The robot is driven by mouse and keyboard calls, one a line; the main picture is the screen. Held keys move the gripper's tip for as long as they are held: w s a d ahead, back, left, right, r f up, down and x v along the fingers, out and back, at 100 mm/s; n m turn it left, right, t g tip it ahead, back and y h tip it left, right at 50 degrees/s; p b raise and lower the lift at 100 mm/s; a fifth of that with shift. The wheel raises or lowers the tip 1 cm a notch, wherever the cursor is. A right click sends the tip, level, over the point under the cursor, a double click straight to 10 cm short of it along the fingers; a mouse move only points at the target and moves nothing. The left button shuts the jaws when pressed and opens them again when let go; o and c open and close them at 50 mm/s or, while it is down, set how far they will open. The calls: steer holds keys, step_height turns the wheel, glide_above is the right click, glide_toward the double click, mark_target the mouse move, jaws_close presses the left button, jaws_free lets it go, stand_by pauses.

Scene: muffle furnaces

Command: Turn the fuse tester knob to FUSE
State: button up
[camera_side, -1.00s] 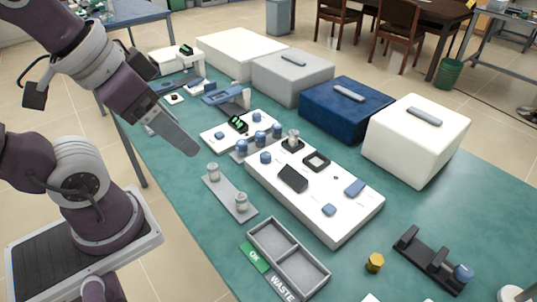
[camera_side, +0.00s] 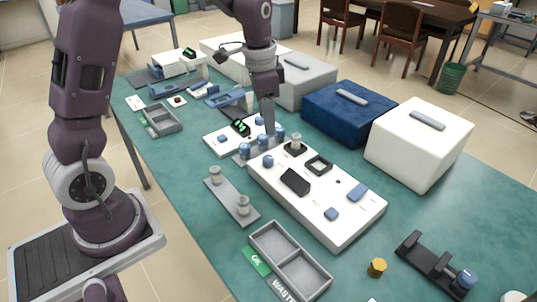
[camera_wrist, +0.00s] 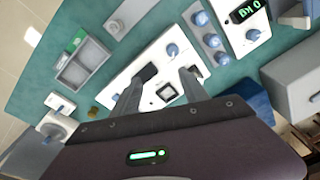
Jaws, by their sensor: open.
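The fuse tester (camera_side: 335,230) is a long white box on the green table in the side view, also seen in the wrist view (camera_wrist: 152,60). A round blue knob (camera_side: 267,161) stands at its far left end and also shows in the wrist view (camera_wrist: 172,50). I cannot read its position or any FUSE marking. My gripper (camera_side: 268,130) points down near the far end of the tester, behind the knob in the picture. In the wrist view its two fingers (camera_wrist: 160,80) are apart, with nothing held between them.
The tester carries a black screen (camera_side: 295,181), a square socket (camera_side: 318,165) and blue buttons. Beside its far end is a grey strip with blue round pieces (camera_wrist: 205,35). A grey plate (camera_side: 230,200) and grey tray (camera_side: 290,258) stand in front. Furnace boxes (camera_side: 348,112) line the back.

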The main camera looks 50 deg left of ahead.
steer(key=m+g, duration=0.1)
steer(key=m, duration=0.1)
glide_above(269, 158)
step_height(269, 158, down, 9)
steer(key=shift+a+f, duration=0.1)
steer(key=shift+a, duration=0.05)
step_height(269, 158, down, 7)
jaws_close()
